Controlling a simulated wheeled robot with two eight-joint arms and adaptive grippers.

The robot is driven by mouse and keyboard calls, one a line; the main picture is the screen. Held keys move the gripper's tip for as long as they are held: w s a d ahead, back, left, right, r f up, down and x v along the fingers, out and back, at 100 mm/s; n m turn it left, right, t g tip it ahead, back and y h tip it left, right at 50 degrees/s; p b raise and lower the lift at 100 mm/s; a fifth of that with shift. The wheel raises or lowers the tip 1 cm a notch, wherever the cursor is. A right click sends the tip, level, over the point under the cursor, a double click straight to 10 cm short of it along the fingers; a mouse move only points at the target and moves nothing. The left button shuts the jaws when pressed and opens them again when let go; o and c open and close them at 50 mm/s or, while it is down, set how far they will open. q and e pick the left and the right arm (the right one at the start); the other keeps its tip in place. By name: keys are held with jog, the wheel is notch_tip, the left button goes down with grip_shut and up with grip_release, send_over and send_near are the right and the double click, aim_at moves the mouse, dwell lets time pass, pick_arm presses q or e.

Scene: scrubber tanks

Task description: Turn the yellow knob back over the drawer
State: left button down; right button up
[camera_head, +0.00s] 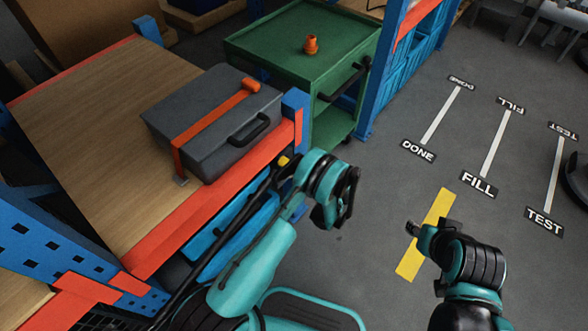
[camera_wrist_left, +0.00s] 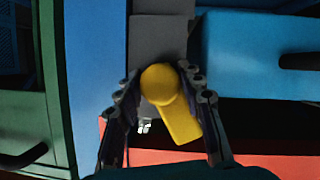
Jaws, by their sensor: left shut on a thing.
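The yellow knob (camera_wrist_left: 166,88) shows in the left wrist view as a round head with a bar slanting down to the right. It sits on a grey plate (camera_wrist_left: 160,35) beside the blue drawer (camera_wrist_left: 245,50). My left gripper (camera_wrist_left: 160,88) is shut on the knob, with one finger on each side. In the head view a small yellow part of the knob (camera_head: 283,161) shows at the red shelf edge; my left arm hides most of the rest. The blue drawer (camera_head: 210,225) is under the shelf. My right gripper (camera_head: 416,229) hangs over the floor, away from the knob; its opening is unclear.
A grey case (camera_head: 190,105) with an orange strap lies on the wooden shelf top (camera_head: 75,95). A green cart (camera_head: 275,45) carrying an orange object (camera_head: 311,44) stands behind the shelf corner. The marked floor at the right is largely open.

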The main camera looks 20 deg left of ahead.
pick_arm(q)
jog(key=c, duration=1)
grip_release()
jog(key=shift+o, duration=0.2)
jog(key=v, duration=1.2)
